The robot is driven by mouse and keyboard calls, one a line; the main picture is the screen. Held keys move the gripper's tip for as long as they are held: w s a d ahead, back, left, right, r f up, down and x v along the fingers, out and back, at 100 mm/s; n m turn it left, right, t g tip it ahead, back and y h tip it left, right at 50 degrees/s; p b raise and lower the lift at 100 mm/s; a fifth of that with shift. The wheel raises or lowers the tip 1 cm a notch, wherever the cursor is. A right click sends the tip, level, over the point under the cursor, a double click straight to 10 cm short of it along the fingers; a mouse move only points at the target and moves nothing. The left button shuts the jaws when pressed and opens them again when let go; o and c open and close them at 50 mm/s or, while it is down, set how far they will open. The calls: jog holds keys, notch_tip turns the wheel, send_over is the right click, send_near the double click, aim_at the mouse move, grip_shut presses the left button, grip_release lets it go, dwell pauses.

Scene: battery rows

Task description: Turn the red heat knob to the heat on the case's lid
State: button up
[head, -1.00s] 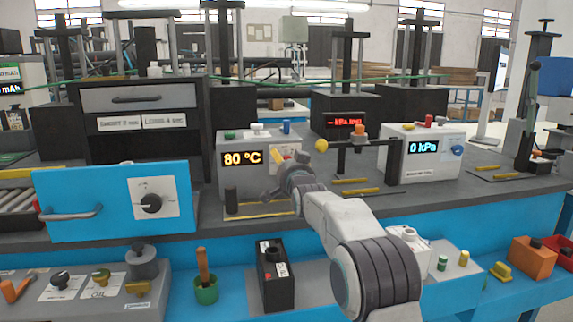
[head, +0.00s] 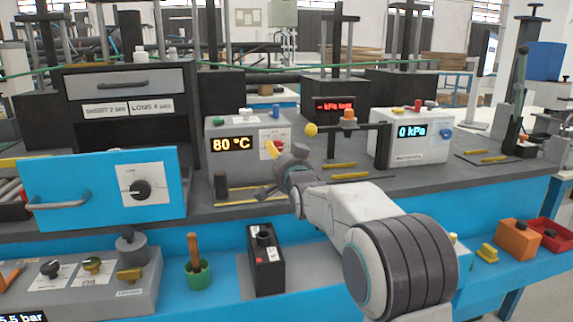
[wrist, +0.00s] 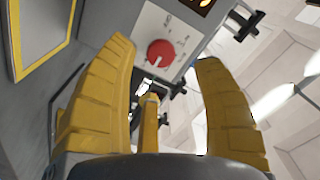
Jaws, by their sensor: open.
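The heat unit (head: 230,170) is a grey box on the bench with an "80 °C" display. Its red heat knob (wrist: 160,53) shows in the wrist view on a white dial plate, with a pale pointer mark. The dial figures are too small to read. My gripper (wrist: 165,62) is open, with yellow fingers on either side of the knob's picture; I see no contact. In the head view my gripper (head: 267,170) is in front of the unit's right side and partly hides the dial. A black case (head: 266,272) stands on the lower blue shelf; its lid label is unreadable.
A blue drawer front (head: 80,192) with a black knob sticks out at left. A green cup (head: 198,272) stands left of the case.

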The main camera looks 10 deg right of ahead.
jog(key=shift+s, duration=2.6)
jog(key=s+r+n+g+p, duration=0.2)
jog(key=s+g+p, duration=0.3)
jog(key=s+p, duration=0.4)
jog(key=s+r+n+g+p, duration=0.3)
jog(key=s+p, duration=0.7)
jog(key=s, duration=0.9)
jog(key=s+r+n+g+p, duration=0.2)
jog(key=s+n+g+p, duration=0.2)
jog(key=s+p, duration=0.6)
jog(key=s+g, duration=0.2)
jog(key=s, duration=0.2)
jog(key=shift+r+g, duration=0.3)
jog(key=shift+r, duration=0.1)
